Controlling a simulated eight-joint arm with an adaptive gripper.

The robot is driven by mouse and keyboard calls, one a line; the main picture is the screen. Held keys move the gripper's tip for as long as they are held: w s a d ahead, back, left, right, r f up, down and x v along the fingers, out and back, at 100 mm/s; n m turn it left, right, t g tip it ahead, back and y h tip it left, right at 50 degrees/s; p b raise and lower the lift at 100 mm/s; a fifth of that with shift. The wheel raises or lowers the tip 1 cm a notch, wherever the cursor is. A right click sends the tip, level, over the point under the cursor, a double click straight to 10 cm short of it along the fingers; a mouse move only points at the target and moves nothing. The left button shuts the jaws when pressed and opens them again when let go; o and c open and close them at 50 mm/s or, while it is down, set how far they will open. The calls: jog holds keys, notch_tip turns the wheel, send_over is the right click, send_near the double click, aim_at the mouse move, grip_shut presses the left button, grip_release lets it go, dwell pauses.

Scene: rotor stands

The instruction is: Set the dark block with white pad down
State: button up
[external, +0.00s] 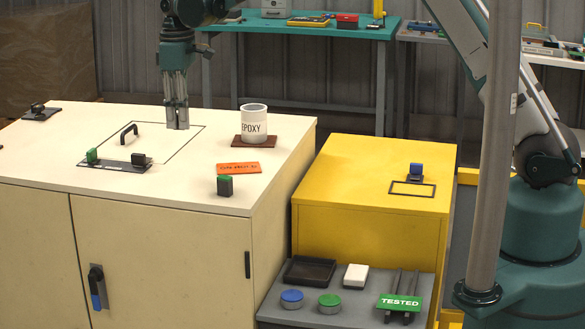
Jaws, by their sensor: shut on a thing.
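My gripper (177,122) points straight down over the cream cabinet top (60,160), just right of the black handle. Its fingers are close together, shut on the dark block with white pad. The block is almost wholly hidden between the fingers, so its pad and tilt cannot be made out. From this angle I cannot tell how far the fingertips are above the surface.

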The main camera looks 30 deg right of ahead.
jog(key=m, duration=0.1)
send_over(178, 182)
jog(key=shift+a, duration=0.1)
jog(key=shift+f, duration=3.1)
jog(key=shift+f, duration=0.1)
jog(key=shift+f, duration=1.8)
jog(key=shift+f, duration=0.15)
jog(key=o, duration=0.8)
jog(key=shift+o, duration=0.4)
